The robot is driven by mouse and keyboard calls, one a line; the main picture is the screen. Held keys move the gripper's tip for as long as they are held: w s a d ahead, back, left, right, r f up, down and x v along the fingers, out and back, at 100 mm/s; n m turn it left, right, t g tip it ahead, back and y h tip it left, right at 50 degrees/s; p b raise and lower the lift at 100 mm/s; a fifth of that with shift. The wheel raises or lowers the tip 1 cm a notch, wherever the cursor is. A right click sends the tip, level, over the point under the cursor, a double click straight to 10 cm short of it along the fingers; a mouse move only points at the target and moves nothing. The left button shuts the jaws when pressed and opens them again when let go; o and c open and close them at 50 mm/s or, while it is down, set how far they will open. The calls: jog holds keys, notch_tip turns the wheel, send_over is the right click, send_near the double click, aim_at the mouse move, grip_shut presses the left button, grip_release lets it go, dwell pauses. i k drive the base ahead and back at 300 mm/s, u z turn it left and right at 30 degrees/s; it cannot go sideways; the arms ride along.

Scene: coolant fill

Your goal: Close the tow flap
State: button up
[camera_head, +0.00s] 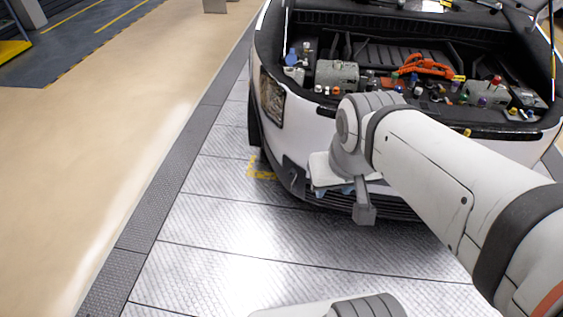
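The white car (300,134) stands with its hood open and its front bumper toward me. My arm reaches in from the lower right, and my gripper (345,200) is at the front bumper, close to the dark grille (393,207). I cannot tell whether the gripper touches the bumper.
The open engine bay (410,75) holds coloured caps and an orange cable (427,65). The headlight (271,98) is left of the gripper. A yellow floor marking (260,170) lies beside the bumper. The metal-plate floor (230,235) in front of the car and the beige floor (100,130) are clear.

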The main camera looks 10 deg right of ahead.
aim_at(293, 185)
jog(key=z, duration=0.2)
jog(key=i, duration=0.75)
jog(key=u, duration=0.65)
jog(key=k, duration=0.9)
jog(key=z, duration=0.35)
jog(key=i, duration=1)
jog(key=z, duration=0.05)
